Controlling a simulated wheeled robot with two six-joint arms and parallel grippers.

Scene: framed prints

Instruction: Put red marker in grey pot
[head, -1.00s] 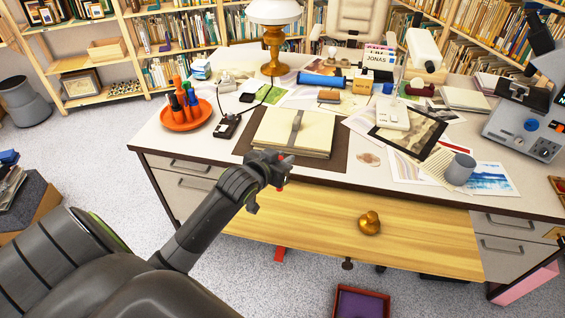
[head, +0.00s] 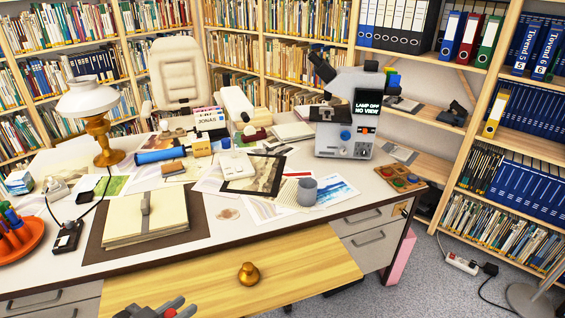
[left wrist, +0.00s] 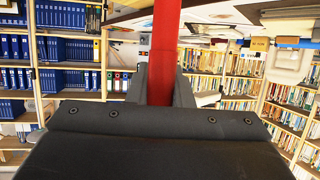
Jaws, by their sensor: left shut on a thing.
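The red marker (left wrist: 166,50) stands out in the left wrist view, held between the two fingers of my left gripper (left wrist: 160,85). In the head view my left gripper (head: 168,309) is only partly seen at the bottom edge, low in front of the desk's wooden front, with a bit of red at its fingers. The grey pot (head: 307,192) stands upright on the desk, right of centre, on papers. It is well to the right of and beyond the gripper. Its inside is barely visible. My right gripper is not in view.
A cream book (head: 130,222) lies on a dark mat. An orange dish (head: 30,240) of markers is at the left edge. A picture print (head: 250,173) lies left of the pot. A microscope (head: 345,135) stands behind it. A brass knob (head: 249,273) sits on the wooden front.

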